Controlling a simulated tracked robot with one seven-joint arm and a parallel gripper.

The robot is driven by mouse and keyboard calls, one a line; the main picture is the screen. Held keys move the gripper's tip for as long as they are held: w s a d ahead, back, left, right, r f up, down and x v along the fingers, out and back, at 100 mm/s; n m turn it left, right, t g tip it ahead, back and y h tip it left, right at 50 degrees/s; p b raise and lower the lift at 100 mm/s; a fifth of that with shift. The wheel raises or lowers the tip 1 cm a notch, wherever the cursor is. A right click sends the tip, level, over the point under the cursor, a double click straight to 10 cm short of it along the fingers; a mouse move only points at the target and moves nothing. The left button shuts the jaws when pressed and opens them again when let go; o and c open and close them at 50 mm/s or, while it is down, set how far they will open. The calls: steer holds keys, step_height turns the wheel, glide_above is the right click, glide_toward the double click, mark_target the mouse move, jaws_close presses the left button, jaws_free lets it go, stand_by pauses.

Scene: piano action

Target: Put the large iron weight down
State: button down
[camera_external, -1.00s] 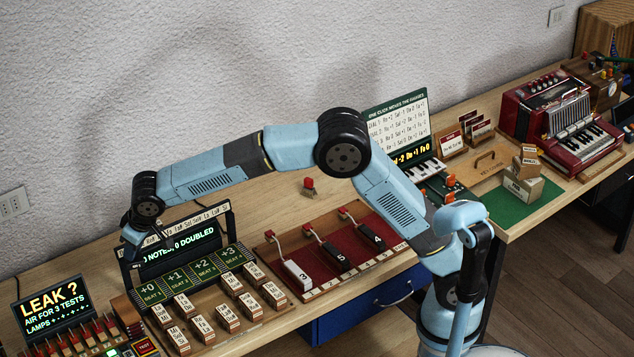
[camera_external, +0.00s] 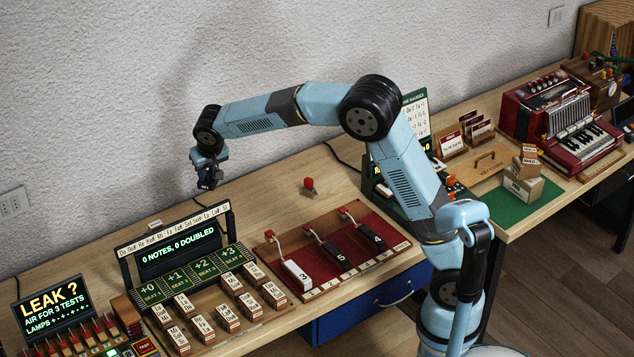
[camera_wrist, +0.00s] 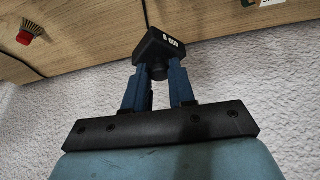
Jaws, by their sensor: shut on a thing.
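My gripper (camera_external: 208,160) is raised above the back of the wooden desk, close to the wall, in the external view. It is shut on the large iron weight (camera_external: 208,181), a dark block held clear of the desktop. In the wrist view my gripper (camera_wrist: 160,78) has its two blue fingers closed on the stem of the iron weight (camera_wrist: 160,45). White lettering shows on the weight's face. The weight seems tilted in the wrist view.
A small red-topped object (camera_external: 309,186) stands on the bare desktop to the right. Below and in front are a notes display (camera_external: 178,250) and a rack of labelled blocks (camera_external: 228,316). A red panel with levers (camera_external: 340,247) stands to the right of these.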

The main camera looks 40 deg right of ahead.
steer(key=d+m+g+h, duration=0.15)
steer(key=d+m, duration=0.65)
steer(key=d, duration=2.6)
steer(key=shift+h, duration=0.55)
steer(key=w+f, duration=0.8)
steer(key=f, duration=0.1)
steer(key=w+f, duration=0.5)
steer(key=shift+d+f, duration=0.2)
steer(key=shift+d, duration=0.05)
steer(key=shift+w+f, duration=0.25)
steer(key=shift+f, duration=0.25)
step_height(320, 180, down, 3)
steer(key=shift+r, duration=0.15)
